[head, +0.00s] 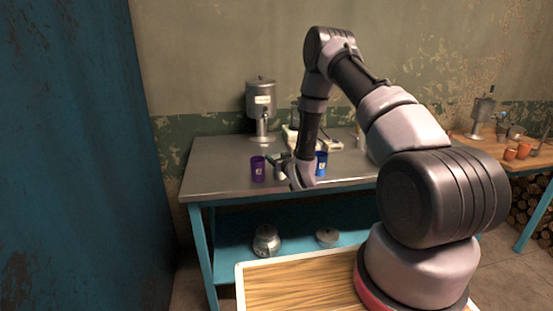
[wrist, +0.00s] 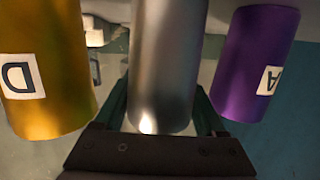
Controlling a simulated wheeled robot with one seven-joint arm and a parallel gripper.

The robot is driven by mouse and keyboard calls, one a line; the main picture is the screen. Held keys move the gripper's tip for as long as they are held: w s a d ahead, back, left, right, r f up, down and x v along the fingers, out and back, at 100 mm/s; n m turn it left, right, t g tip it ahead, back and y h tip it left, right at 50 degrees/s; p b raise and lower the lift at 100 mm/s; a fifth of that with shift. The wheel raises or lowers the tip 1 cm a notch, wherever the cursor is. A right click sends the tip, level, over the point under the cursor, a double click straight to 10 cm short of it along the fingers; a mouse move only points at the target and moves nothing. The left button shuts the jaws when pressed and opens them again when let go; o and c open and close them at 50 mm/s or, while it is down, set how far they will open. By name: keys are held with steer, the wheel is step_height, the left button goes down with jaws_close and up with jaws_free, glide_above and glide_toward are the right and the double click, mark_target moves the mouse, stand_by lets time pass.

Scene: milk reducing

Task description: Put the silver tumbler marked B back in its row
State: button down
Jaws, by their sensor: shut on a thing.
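In the wrist view a silver tumbler (wrist: 168,65) stands between the fingers of my gripper (wrist: 162,112), which is shut on it. No letter shows on its visible side. A purple tumbler marked A (wrist: 252,65) is on its right in this view, and a gold tumbler marked D (wrist: 42,75) is on its left, both apart from it. In the head view my gripper (head: 281,161) is over the front of the steel table (head: 222,167), with the silver tumbler (head: 280,172) small and partly hidden. The purple tumbler (head: 258,170) stands just left of it.
A blue tumbler (head: 321,165) stands right of my gripper. A metal dispenser (head: 262,103) stands at the table's back, and pale equipment lies behind my arm. Two metal pots (head: 266,241) are on the lower shelf. The table's left part is clear.

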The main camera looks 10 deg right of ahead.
steer(key=shift+f, duration=0.15)
steer(key=shift+c, duration=1.2)
jaws_free()
